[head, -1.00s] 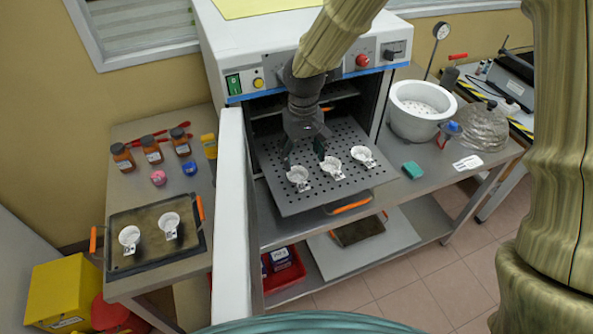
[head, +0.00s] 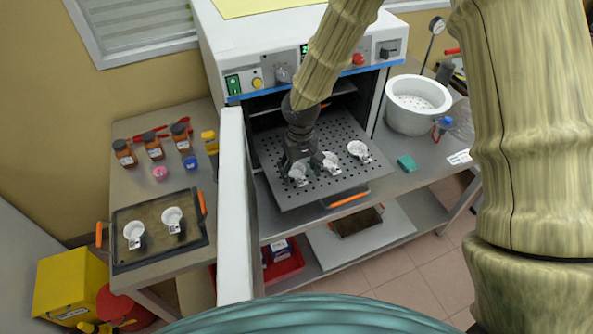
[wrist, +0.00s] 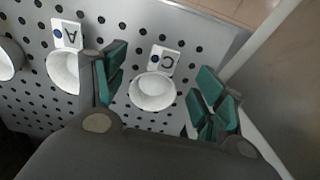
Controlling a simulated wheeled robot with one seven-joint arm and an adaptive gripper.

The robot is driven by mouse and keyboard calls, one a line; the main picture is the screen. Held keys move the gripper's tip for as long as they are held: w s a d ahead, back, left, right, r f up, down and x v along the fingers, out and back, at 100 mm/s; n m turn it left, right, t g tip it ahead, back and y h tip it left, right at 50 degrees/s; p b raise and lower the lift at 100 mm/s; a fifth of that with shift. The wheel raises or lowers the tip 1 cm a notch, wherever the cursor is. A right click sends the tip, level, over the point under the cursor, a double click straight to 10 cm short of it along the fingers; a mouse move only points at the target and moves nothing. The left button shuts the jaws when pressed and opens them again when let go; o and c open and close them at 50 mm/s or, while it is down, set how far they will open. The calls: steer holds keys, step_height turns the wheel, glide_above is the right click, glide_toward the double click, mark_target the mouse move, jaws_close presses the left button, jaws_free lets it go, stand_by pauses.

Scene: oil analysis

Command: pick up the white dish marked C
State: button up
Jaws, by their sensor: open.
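The white dish marked C (wrist: 153,93) lies on the perforated oven shelf, its square label tab (wrist: 163,61) showing the letter. In the head view it is the leftmost dish (head: 299,181) on that shelf, partly hidden by my gripper (head: 301,164). In the wrist view my gripper (wrist: 161,89) is open and empty, with one green-padded finger on each side of dish C. The left finger is between dish C and the dish marked A (wrist: 62,71). Whether the fingertips are down at the dish's height is hard to tell.
A third dish (head: 358,149) stands at the shelf's right. The perforated shelf (head: 345,178) sticks out of the oven, with the open white door (head: 232,210) at its left. Two more dishes sit on a dark tray (head: 153,256) on the left table.

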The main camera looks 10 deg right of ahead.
steer(key=shift+f, duration=1.05)
steer(key=shift+c, duration=0.3)
steer(key=c, duration=1)
